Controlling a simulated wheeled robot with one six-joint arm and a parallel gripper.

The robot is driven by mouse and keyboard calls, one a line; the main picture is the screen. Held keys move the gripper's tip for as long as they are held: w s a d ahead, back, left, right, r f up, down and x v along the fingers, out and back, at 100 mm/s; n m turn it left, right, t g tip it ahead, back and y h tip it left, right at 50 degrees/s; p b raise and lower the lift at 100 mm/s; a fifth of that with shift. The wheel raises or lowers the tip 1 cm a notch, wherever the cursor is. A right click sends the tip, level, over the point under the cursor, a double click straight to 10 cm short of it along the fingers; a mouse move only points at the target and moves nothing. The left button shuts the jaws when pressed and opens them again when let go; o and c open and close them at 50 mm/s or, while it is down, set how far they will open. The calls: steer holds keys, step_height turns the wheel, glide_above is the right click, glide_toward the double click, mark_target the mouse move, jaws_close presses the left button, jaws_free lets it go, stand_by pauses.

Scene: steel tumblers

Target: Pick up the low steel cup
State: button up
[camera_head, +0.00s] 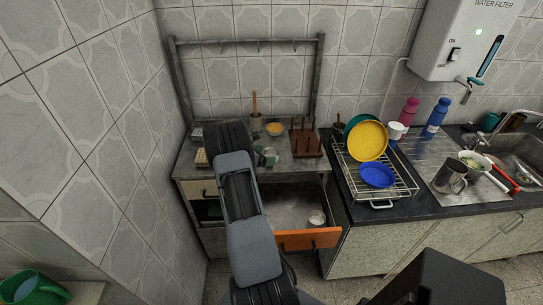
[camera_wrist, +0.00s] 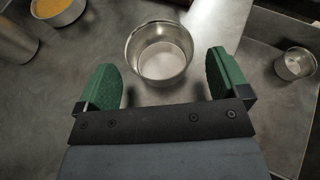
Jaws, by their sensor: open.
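A low, wide steel cup (camera_wrist: 160,52), open side up, stands on the steel counter. In the wrist view it lies ahead of and between the green fingers of my gripper (camera_wrist: 161,68), apart from both. In the head view the cup (camera_head: 271,157) shows just right of my gripper (camera_head: 262,154), partly hidden by it. My gripper is open and empty. A smaller steel cup (camera_wrist: 295,63) sits lower, beyond the counter edge; in the head view it is in the open drawer (camera_head: 317,218).
A bowl with orange contents (camera_wrist: 60,8) and a tall steel tumbler (camera_wrist: 14,40) stand to the left in the wrist view. A wooden peg rack (camera_head: 306,143) is right of the cup. The orange-fronted drawer (camera_head: 308,239) is open below. A dish rack (camera_head: 376,180) stands further right.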

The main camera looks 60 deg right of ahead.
steer(key=shift+x, duration=1.45)
steer(key=shift+c, duration=0.4)
steer(key=c, duration=0.9)
